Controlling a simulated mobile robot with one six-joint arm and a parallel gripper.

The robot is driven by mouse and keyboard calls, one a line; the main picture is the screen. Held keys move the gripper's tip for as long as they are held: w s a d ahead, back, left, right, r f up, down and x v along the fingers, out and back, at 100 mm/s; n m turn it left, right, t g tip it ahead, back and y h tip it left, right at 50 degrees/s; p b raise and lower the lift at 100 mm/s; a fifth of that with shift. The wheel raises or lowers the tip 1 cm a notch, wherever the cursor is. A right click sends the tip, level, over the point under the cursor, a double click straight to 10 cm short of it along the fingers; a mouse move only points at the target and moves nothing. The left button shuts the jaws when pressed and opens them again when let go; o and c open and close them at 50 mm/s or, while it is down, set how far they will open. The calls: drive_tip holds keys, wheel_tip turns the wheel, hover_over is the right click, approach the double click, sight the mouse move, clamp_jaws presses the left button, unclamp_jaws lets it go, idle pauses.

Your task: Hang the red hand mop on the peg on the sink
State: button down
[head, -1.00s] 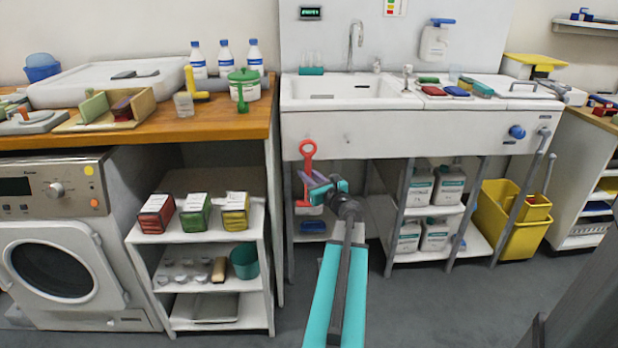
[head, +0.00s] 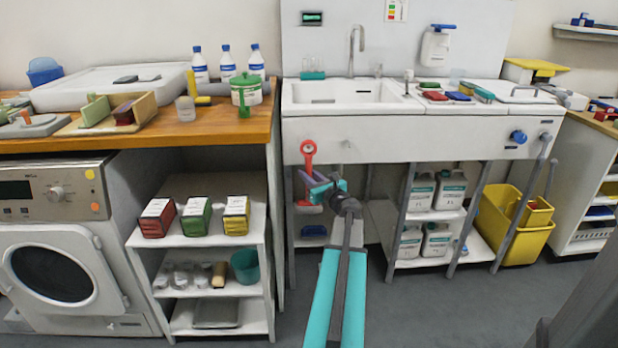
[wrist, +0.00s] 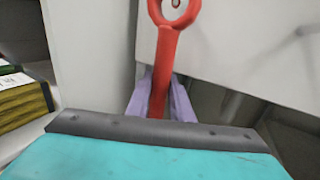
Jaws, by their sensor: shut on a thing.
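The red hand mop (head: 308,150) is upright in front of the sink's (head: 400,140) white front panel, with its ring at the top. My gripper (head: 316,188) is shut on its handle below the ring. In the wrist view, the purple fingers (wrist: 160,97) pinch the red handle (wrist: 163,65) from both sides. A small reddish tip, perhaps the peg (wrist: 176,4), shows inside the ring. I cannot tell whether the ring is around it or only in front of it.
A wooden counter (head: 190,120) with an open shelf unit (head: 262,215) stands close on the left. Grey legs and several white canisters (head: 420,190) are under the sink. A yellow bucket (head: 515,225) stands to the right. The floor in front is clear.

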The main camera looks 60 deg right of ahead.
drive_tip(key=shift+w+d+f, duration=0.2)
drive_tip(key=shift+w+d, duration=0.35)
drive_tip(key=shift+d, duration=0.3)
drive_tip(key=shift+w+d, duration=0.1)
drive_tip(key=shift+w, duration=0.15)
idle(0.3)
drive_tip(key=c, duration=1.6)
unclamp_jaws()
drive_tip(key=shift+r, duration=0.1)
drive_tip(key=shift+o, duration=0.6)
drive_tip(key=shift+s+a+f, duration=0.2)
drive_tip(key=shift+s+a, duration=0.05)
drive_tip(key=shift+s, duration=0.4)
drive_tip(key=p+v, duration=0.1)
drive_tip(key=v, duration=1.2)
drive_tip(key=shift+a+p, duration=0.25)
drive_tip(key=shift+p, duration=0.05)
drive_tip(key=shift+s, duration=0.1)
